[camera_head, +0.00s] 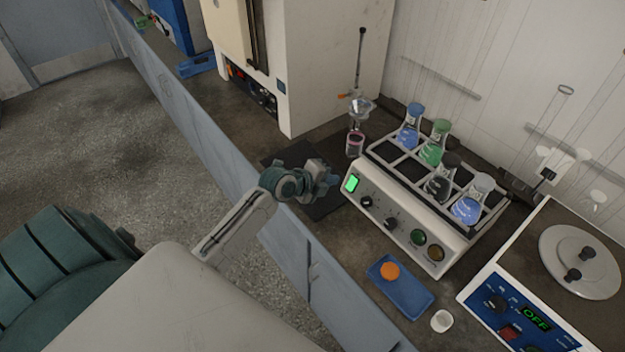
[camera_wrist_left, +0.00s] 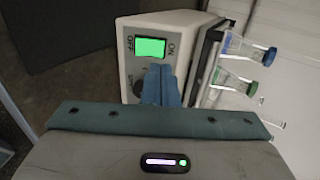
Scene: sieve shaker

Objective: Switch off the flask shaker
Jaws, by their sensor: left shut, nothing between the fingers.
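The flask shaker (camera_head: 410,232) stands on the bench, a pale box with a rack on top holding several stoppered flasks. Its lit green rocker switch (camera_head: 352,183) is at the left end of the front panel. In the left wrist view the green switch (camera_wrist_left: 150,47) sits between the words OFF and ON and glows. My left gripper (camera_head: 332,180) is shut and empty, close in front of the panel near the switch. In the wrist view its closed fingertips (camera_wrist_left: 160,70) are just below the switch and partly cover a black knob. I cannot tell whether they touch the panel. My right gripper is not in view.
A blue tray (camera_head: 412,301) with an orange lid (camera_head: 389,270) and a small white cup (camera_head: 441,321) lie in front of the shaker. A large white cabinet (camera_head: 325,60) stands behind, left of a small glass flask.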

